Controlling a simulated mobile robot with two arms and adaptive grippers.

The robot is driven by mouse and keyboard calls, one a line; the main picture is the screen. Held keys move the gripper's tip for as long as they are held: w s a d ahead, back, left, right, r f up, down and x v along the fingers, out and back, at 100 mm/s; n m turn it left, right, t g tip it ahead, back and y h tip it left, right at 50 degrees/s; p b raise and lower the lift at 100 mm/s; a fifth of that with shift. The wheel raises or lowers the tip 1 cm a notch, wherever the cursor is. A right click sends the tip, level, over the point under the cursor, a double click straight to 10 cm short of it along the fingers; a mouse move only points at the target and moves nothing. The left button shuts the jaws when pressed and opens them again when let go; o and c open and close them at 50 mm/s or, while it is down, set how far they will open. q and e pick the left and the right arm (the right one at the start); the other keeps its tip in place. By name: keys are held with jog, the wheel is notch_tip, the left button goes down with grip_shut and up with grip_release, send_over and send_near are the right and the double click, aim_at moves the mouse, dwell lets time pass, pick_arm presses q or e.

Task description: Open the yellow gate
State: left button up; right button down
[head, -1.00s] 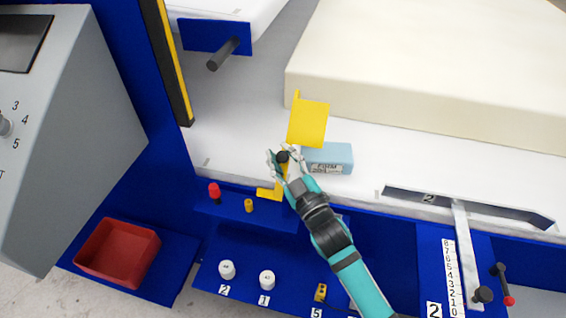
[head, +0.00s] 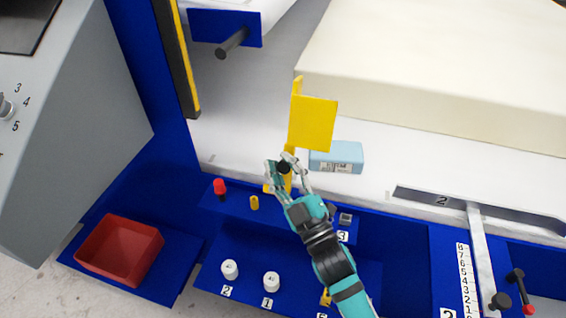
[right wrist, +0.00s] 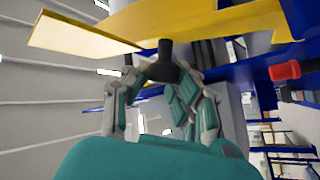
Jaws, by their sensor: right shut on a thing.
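The yellow gate (head: 313,123) is an upright flat panel on a yellow bracket at the front edge of the white work surface. It also shows across the top of the right wrist view (right wrist: 80,35). Below the panel is a black knob (right wrist: 167,66). My right gripper (head: 283,167) is shut on this knob, with fingers on both sides of it. The gripper and knob hide part of the yellow bracket. My left gripper is not in view.
A light blue foam block (head: 338,157) lies just right of the gate. A large cream foam slab (head: 430,70) lies behind. A red knob (head: 220,187) and a small yellow peg (head: 254,203) stand left of the gripper. A red bin (head: 120,250) is at lower left.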

jog(key=shift+f, duration=0.65)
jog(key=c, duration=1.5)
grip_release()
jog(key=shift+d, duration=0.1)
jog(key=o, duration=0.4)
jog(key=shift+d+r, duration=0.1)
jog(key=shift+o, duration=0.2)
jog(key=shift+r, duration=0.15)
jog(key=v, duration=1.2)
jog(key=shift+r, duration=0.1)
